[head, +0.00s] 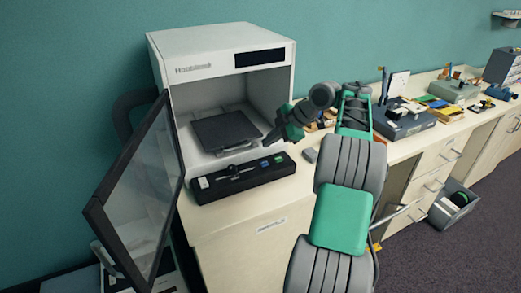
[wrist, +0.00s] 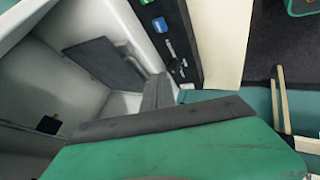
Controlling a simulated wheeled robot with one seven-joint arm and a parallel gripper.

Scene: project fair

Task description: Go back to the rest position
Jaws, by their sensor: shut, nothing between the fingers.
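My gripper (head: 273,136) is at the end of my green and grey arm, in front of the right side of the open white machine (head: 222,42). Its dark fingers point down and left, near the machine's opening. In the wrist view the dark fingers (wrist: 158,92) show close together beyond the green gripper body, with nothing seen between them. A dark plate (head: 225,130) lies inside the chamber, and it also shows in the wrist view (wrist: 105,62).
The machine's glass door (head: 138,190) stands open at the left. A black control panel (head: 243,177) runs below the chamber. A counter (head: 405,148) with boxes and tools extends right. A grey bin (head: 452,208) stands on the dark carpet.

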